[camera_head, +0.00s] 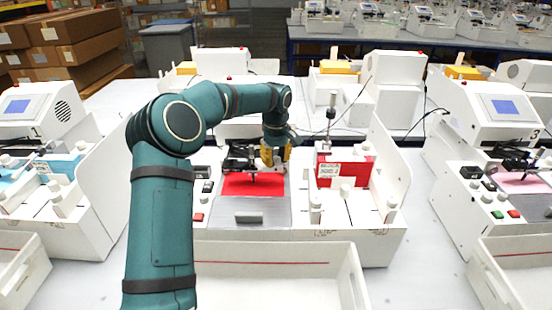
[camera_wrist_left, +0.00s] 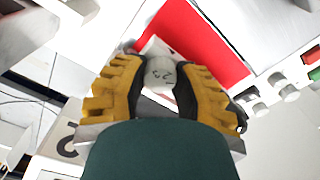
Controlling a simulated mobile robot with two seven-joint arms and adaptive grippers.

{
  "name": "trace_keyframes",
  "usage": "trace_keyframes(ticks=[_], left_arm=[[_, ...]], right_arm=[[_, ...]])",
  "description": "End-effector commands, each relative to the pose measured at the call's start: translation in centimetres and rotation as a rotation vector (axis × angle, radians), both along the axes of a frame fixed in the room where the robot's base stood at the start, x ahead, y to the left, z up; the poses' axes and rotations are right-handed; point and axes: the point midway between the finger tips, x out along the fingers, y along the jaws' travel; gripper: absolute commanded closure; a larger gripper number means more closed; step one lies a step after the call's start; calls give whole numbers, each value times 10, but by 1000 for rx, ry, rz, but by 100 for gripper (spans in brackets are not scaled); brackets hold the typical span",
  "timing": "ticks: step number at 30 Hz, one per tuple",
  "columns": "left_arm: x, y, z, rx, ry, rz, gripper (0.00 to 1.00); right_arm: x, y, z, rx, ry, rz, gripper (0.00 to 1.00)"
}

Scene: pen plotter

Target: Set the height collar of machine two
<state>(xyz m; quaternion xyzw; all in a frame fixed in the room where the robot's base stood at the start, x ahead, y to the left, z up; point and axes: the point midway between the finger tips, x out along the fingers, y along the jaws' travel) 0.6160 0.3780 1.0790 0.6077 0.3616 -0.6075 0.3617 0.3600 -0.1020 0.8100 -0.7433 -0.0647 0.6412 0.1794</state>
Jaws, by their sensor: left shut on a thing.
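Machine two (camera_head: 385,245) is the white plotter in the middle of the head view, with a red sheet (camera_head: 240,188) on its bed. The red sheet also shows in the left wrist view (camera_wrist_left: 205,40), and a "2" label (camera_wrist_left: 68,140) shows at lower left there. My left gripper (camera_head: 273,157) is over the back of the bed. In the wrist view its yellow fingers (camera_wrist_left: 163,85) are shut on a pale round collar (camera_wrist_left: 159,70) with dark marks on its face. The marks are too small to read. In the head view the gripper hides the collar. My right gripper is not in view.
Similar plotters stand at left and right (camera_head: 495,105). On the right side of machine two are a red block (camera_head: 358,172) with a label and several white posts. A white tray (camera_head: 350,285) lies in front. Red and green buttons (camera_wrist_left: 311,55) sit beside the bed.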

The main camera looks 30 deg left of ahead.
Motion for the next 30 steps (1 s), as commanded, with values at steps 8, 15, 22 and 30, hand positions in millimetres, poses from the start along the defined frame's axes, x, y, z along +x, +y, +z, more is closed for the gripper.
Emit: trace_keyframes(ticks=[8,15,22,30], left_arm=[[0,0,1,0,1,-43,100],[0,0,3,0,2,-184,100],[0,0,3,1,1,-393,100],[0,0,2,0,2,-647,100]], right_arm=[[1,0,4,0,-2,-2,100],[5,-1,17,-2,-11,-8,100],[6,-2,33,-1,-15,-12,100],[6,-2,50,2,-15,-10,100]])
